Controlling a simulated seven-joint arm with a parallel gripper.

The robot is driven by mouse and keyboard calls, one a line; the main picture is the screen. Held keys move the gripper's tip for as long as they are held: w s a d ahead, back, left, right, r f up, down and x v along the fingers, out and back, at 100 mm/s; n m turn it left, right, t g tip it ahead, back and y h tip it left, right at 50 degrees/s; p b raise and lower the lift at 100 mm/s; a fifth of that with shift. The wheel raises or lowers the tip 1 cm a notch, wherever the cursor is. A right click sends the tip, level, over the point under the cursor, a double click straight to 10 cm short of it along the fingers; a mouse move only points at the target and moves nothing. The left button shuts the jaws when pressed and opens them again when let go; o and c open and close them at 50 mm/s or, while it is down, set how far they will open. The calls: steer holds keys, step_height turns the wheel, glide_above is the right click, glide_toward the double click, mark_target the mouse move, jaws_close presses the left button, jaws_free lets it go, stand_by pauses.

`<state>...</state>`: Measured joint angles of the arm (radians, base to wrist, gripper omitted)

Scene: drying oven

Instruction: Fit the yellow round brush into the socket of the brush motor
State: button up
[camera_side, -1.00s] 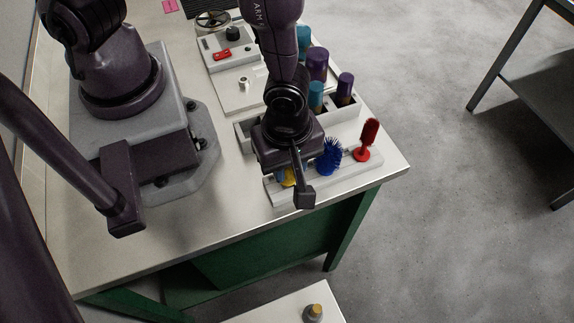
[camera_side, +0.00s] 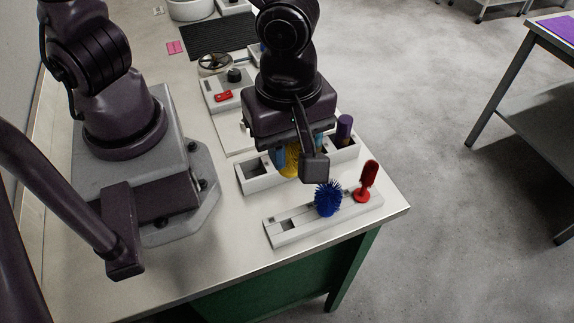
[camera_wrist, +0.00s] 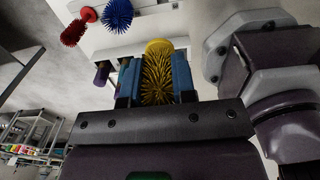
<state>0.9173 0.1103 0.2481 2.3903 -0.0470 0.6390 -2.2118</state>
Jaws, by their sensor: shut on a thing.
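The yellow round brush (camera_side: 291,161) is held between the blue fingers of my gripper (camera_side: 296,153), above the rack and bin area in the side view. In the wrist view the yellow brush (camera_wrist: 156,82) sits between the two blue fingers of my gripper (camera_wrist: 155,80), bristles showing and its yellow round end at the top. The likely brush motor unit, a pale box with a red switch and dark knob (camera_side: 226,93), stands behind my gripper. Its socket is hidden behind my arm in the side view.
The brush rack (camera_side: 292,224) holds a blue brush (camera_side: 328,198) and a red brush (camera_side: 368,181); its left slot is empty. A white bin (camera_side: 262,179) with purple-capped and teal bottles lies behind. A black mat (camera_side: 220,37) lies farther back.

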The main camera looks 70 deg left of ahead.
steer(key=a+n, duration=0.6)
steer(key=a, duration=2)
step_height(320, 180, down, 6)
steer(key=shift+w+a, duration=0.25)
steer(key=shift+a, duration=0.05)
steer(key=shift+f, duration=2.9)
steer(key=shift+f, duration=1.35)
